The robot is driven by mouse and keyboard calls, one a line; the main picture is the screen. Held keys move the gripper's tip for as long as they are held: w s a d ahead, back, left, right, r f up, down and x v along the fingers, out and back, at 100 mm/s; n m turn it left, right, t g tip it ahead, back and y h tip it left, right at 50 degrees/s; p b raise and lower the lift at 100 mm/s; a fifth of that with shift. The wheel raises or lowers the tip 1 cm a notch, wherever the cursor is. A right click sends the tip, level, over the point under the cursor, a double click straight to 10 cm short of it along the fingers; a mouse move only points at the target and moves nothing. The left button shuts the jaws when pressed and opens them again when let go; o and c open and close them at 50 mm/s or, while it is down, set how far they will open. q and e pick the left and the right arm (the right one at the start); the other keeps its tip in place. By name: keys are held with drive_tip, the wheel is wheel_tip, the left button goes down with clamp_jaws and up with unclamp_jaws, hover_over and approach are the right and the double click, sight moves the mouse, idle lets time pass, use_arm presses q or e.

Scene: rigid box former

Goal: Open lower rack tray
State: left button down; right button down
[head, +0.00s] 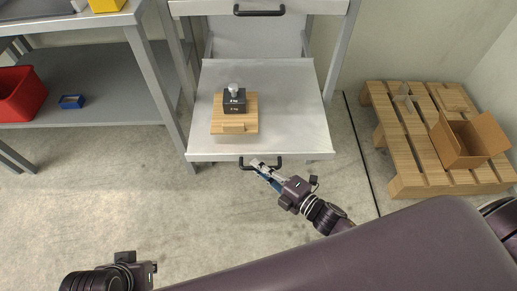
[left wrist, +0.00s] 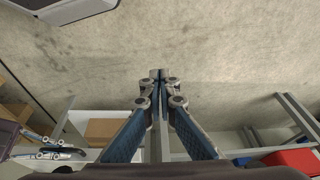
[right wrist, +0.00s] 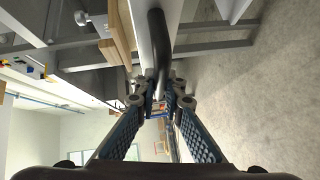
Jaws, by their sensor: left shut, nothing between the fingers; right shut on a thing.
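The lower rack tray (head: 295,125) is a light grey metal tray in the middle of the head view, pulled out in front of the rack. A dark weight with a silver knob (head: 234,101) stands on a wooden block (head: 219,127) on it. A black handle (head: 275,163) is on the tray's front edge. My right gripper (head: 257,164) is shut on this handle; in the right wrist view the black bar (right wrist: 157,50) runs between its fingertips. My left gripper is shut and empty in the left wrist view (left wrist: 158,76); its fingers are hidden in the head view.
An upper tray with its own black handle (head: 259,12) is at the top. A wooden pallet (head: 398,160) with an open cardboard box (head: 463,145) lies at the right. A grey shelf (head: 110,90) with a red bin (head: 18,94) stands at the left. The floor in front is clear.

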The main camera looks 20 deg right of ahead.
use_arm(q)
drive_tip(key=shift+w+f+p, duration=0.25)
drive_tip(key=shift+f+p, duration=0.15)
use_arm(e)
drive_tip(key=s, duration=0.1)
drive_tip(key=s+a, duration=0.1)
drive_tip(key=s, duration=0.3)
drive_tip(key=shift+s+a, duration=0.15)
drive_tip(key=shift+a, duration=0.1)
drive_tip(key=c, duration=2)
unclamp_jaws()
drive_tip(key=v, duration=1.2)
use_arm(q)
drive_tip(key=shift+d, duration=0.1)
